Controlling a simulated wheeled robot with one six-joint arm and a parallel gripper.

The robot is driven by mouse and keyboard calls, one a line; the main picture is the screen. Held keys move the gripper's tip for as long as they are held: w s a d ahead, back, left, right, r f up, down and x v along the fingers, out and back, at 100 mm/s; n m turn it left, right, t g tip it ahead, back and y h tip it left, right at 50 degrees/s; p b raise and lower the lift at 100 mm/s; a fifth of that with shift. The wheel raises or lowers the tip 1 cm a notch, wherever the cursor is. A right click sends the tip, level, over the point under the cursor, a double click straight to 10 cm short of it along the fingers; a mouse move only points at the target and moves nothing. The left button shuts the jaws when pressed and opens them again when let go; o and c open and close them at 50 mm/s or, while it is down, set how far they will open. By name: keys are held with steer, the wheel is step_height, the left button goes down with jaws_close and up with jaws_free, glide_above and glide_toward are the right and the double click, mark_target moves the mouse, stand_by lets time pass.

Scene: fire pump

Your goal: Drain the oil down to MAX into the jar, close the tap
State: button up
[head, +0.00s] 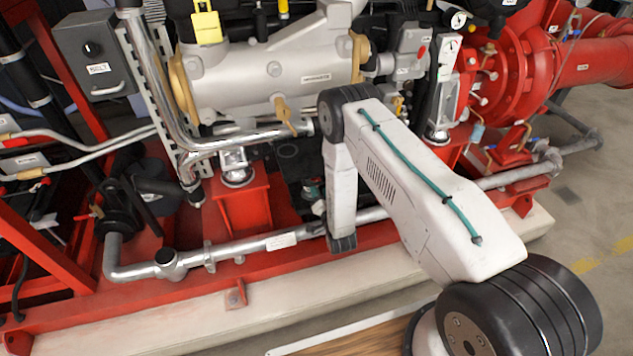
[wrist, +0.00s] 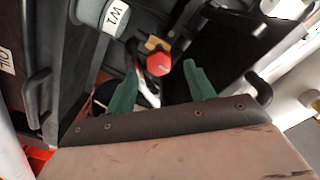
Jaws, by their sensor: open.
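My gripper (wrist: 160,68) is open in the wrist view, with its two green fingers apart. A red six-sided knob (wrist: 158,64), which may be the tap's handle, shows between the fingertips; I cannot tell whether they touch it. A small brass piece (wrist: 155,43) sits just beyond the knob. A pale shiny piece (wrist: 148,92) shows between the fingers; I cannot tell what it is. In the head view my arm hides most of the gripper's surroundings. I cannot make out the jar, the oil level or a MAX mark.
A grey cylinder (wrist: 103,14) with a white label is close by at the upper left of the wrist view. A steel pipe (head: 240,247) runs along the red frame in front. A red pedestal (head: 240,205) stands left of my arm. Open floor (head: 585,205) lies right.

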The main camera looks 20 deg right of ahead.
mark_target(315, 180)
steer(key=shift+w, duration=2.7)
steer(key=c, duration=1)
